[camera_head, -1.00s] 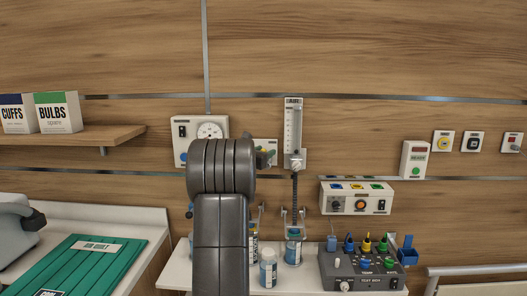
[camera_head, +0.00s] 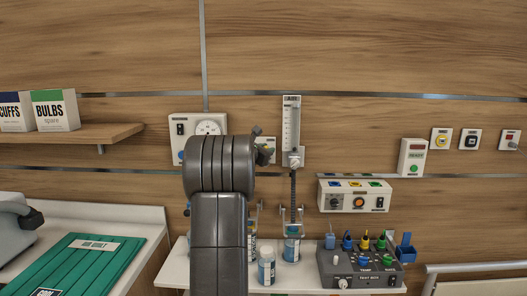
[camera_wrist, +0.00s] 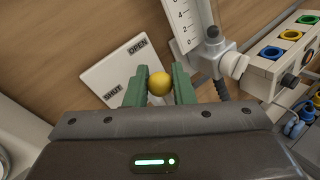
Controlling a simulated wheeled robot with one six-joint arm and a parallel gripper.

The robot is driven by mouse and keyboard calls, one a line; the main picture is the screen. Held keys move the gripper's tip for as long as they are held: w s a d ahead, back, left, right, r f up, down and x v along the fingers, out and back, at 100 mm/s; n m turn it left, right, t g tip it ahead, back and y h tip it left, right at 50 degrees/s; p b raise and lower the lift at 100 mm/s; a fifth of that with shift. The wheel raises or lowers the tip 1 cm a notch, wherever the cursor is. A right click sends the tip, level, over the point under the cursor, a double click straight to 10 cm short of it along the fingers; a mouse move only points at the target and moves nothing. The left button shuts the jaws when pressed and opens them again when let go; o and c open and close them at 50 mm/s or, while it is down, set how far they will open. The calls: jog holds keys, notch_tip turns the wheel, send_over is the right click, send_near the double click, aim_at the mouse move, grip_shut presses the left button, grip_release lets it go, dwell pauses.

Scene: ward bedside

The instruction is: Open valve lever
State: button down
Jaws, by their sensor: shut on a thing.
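The valve plate (camera_wrist: 112,74) is pale, marked OPEN at its upper right and SHUT at its lower left in the wrist view. The lever's round yellow knob (camera_wrist: 160,85) sits between the green fingers of my gripper (camera_wrist: 159,80), which is shut on it. In the head view my arm hides most of the gripper and valve; only the plate's right edge (camera_head: 271,145) shows beside my arm.
A flowmeter (camera_head: 292,132) is just right of the valve, with its white knob close to my right finger in the wrist view. A gauge unit (camera_head: 184,128) is at the left. Bottles (camera_head: 266,266) and a test box (camera_head: 360,268) stand on the shelf below.

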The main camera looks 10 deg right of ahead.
jog(key=c, duration=1.3)
grip_release()
jog(key=shift+s, duration=0.1)
jog(key=b+v, duration=0.3)
jog(key=v, duration=1)
jog(key=shift+s+a+r, duration=0.1)
jog(key=shift+s+a, duration=0.15)
jog(key=shift+a, duration=0.05)
jog(key=shift+w+d, duration=0.1)
jog(key=p+x, duration=0.3)
jog(key=x, duration=1.1)
jog(key=shift+a, duration=0.3)
